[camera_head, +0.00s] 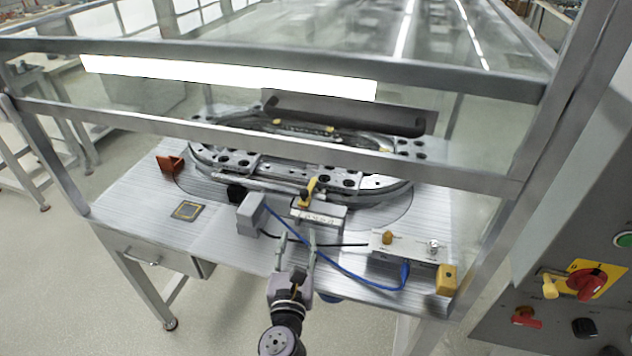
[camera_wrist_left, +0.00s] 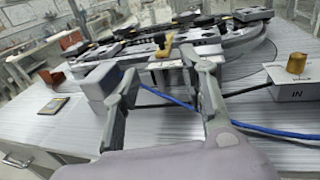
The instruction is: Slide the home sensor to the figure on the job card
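My left gripper (camera_head: 296,240) is open and empty, its two fingers apart and pointing at the front of the ring track (camera_head: 370,188). In the left wrist view my fingers (camera_wrist_left: 162,72) frame a yellow piece (camera_wrist_left: 164,46), which I take for the home sensor. In the head view this yellow piece (camera_head: 309,188) stands on the track's front edge, above a pale marked strip (camera_head: 319,214). My fingers are short of it and not touching it. A small dark card with a yellowish border (camera_head: 187,211) lies at left; its figure is unreadable. My right gripper is not in view.
A grey box (camera_head: 250,214) stands left of the strip, with a blue cable running right to a control box (camera_head: 410,250). A yellow block (camera_head: 446,279) sits at the table's right corner. An orange bracket (camera_head: 170,164) is at left. Frame bars (camera_head: 300,135) cross above the table.

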